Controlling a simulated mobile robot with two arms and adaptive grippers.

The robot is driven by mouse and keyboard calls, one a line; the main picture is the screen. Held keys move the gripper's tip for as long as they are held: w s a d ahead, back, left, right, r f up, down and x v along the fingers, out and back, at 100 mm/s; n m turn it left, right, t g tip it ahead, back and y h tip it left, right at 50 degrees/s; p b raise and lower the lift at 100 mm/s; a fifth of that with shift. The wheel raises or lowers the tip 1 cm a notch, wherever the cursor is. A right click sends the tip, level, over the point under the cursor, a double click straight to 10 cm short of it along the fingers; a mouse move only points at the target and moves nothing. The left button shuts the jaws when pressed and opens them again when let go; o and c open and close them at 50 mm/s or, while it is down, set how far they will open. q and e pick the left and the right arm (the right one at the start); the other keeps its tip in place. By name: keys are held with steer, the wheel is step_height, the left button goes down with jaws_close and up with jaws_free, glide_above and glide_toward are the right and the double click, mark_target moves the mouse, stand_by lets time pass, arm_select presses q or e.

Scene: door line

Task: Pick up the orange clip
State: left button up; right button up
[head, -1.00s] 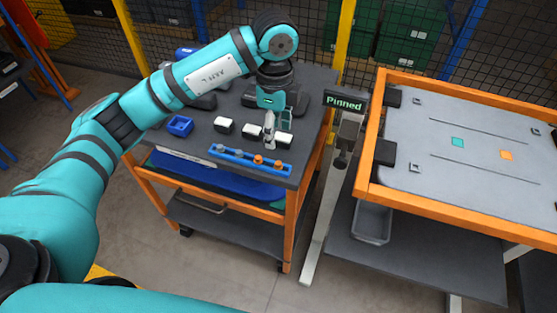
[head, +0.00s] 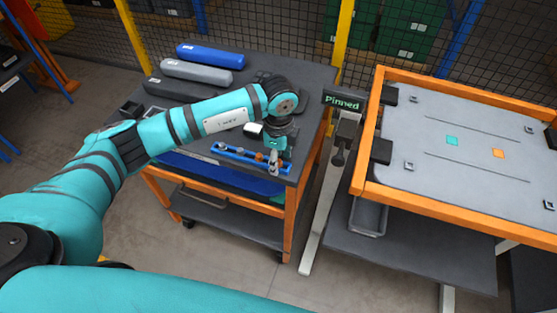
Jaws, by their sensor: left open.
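A blue rack (head: 232,155) lies along the front edge of the dark cart top. It holds small grey pieces at its left and orange clips towards its right. One orange clip (head: 259,157) shows just left of my left gripper's fingers. My left gripper (head: 274,167) is open and points down over the right end of the rack. Its fingers hide part of that end, and I cannot tell whether they touch a clip there. My right gripper is out of view.
Long blue (head: 210,56), grey (head: 196,72) and dark cases lie at the back of the cart (head: 310,85). A "Pinned" sign (head: 341,102) stands right of it, beside an orange-framed table (head: 460,205) with a grey panel. My forearm hides the cart's middle.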

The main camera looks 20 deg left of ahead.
arm_select(q)
steer(key=shift+c, duration=0.7)
steer(key=c, duration=0.6)
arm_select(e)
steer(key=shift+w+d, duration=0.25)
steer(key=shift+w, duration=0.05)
arm_select(q)
steer(key=shift+r, duration=0.1)
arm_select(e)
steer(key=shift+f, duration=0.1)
arm_select(q)
steer(key=shift+r+b, duration=0.45)
steer(key=shift+r, duration=0.1)
step_height(320, 180, up, 2)
steer(key=shift+r+b, duration=0.1)
steer(key=shift+b, duration=0.45)
steer(key=shift+s+d+r+b, duration=0.25)
steer(key=shift+s+d+b, duration=0.5)
steer(key=shift+s, duration=1.8)
steer(key=shift+s+d+r+b, duration=0.4)
steer(key=shift+s+d, duration=0.45)
steer(key=shift+s, duration=1.75)
steer(key=shift+s+d+r+b, duration=0.15)
steer(key=shift+s+d+b, duration=0.65)
steer(key=shift+s, duration=1.75)
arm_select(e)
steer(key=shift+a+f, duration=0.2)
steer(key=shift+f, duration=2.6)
